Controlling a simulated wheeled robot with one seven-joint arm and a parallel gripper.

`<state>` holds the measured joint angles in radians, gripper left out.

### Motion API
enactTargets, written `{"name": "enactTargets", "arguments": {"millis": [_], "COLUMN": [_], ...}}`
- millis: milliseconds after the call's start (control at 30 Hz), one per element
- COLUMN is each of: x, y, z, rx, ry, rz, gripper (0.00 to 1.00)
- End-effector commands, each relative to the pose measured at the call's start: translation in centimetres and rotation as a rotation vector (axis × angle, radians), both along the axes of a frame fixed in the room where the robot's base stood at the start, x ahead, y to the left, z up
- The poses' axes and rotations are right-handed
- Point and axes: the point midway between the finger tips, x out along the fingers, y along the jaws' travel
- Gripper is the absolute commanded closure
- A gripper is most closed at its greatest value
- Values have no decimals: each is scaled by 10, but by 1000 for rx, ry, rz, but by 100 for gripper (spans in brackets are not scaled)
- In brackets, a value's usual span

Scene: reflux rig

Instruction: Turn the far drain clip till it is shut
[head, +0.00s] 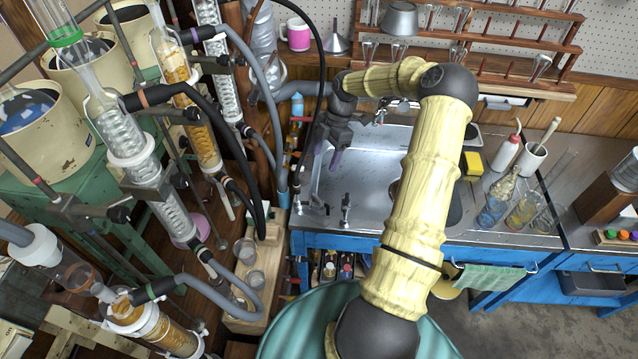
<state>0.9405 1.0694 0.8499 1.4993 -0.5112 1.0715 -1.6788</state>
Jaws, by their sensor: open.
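My gripper (328,155) hangs at the end of my arm, over the back left corner of the steel sink (360,170). Its dark fingers point down and have purple tips, with a gap between them. It is open, and I see nothing held in it. A grey hose (277,130) runs down to the left of the sink, and a thin black hose (320,62) comes down close behind my gripper. I cannot make out the far drain clip for certain; it is too small or hidden among the hoses and fittings left of my gripper.
Glass condensers (130,145) with clamps and hoses crowd the left. Taps (346,208) stand at the sink's front edge. A yellow sponge (472,163), a wash bottle (506,152) and flasks (495,205) stand on the right counter. A wooden rack (490,65) hangs behind.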

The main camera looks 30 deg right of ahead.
Motion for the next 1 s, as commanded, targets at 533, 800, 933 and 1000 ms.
{"name": "enactTargets", "arguments": {"millis": [533, 800, 933, 1000], "x": [1, 0, -2, -3], "y": [-38, -28, -20, -15], "z": [4, -17, -37, -48], "rx": [65, 68, 68, 68], "ry": [-63, -61, -60, -60], "rz": [76, 75, 77, 76], "gripper": [35, 35, 35, 35]}}
